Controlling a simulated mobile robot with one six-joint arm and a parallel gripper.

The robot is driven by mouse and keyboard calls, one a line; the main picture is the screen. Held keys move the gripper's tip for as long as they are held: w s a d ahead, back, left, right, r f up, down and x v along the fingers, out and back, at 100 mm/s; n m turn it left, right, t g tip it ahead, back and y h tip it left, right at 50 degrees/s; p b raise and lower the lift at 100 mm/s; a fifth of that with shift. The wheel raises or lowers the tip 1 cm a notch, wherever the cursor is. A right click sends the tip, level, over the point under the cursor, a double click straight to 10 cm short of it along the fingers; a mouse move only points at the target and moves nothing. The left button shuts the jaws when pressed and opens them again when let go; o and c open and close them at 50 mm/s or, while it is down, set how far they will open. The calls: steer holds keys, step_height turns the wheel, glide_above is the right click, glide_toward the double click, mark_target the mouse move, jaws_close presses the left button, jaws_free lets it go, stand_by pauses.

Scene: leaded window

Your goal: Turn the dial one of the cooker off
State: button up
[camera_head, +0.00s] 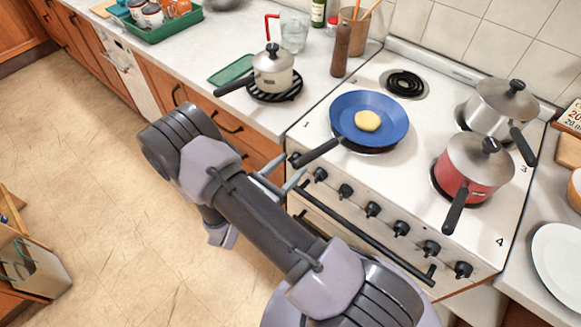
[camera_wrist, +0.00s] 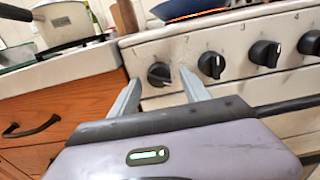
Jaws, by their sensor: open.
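The cooker (camera_head: 440,130) stands at the right with a row of black dials along its front. The leftmost dial (camera_wrist: 160,75) shows in the wrist view between my two fingertips, with a gap on each side. Its pale mark looks turned differently from those on the dials to its right, but is hard to read. My gripper (camera_head: 289,170) is open and empty, pointing at the left end of the dial row. In the wrist view my gripper (camera_wrist: 158,78) has its fingers spread before the panel. I cannot tell how much depth separates them from the dial.
A blue pan (camera_head: 358,108) with yellow food sits on the hob, its handle reaching over the front edge near the left dials. A red pot (camera_head: 468,178) and a silver pot (camera_head: 497,105) stand right. An oven rail (camera_head: 360,232) runs below the dials.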

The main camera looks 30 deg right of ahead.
steer(key=shift+w+d, duration=0.15)
steer(key=shift+d, duration=0.2)
jaws_close()
steer(key=n+p, duration=0.7)
steer(key=n, duration=1.6)
steer(key=shift+r+n, duration=0.15)
steer(key=shift+n, duration=0.25)
stand_by(0.4)
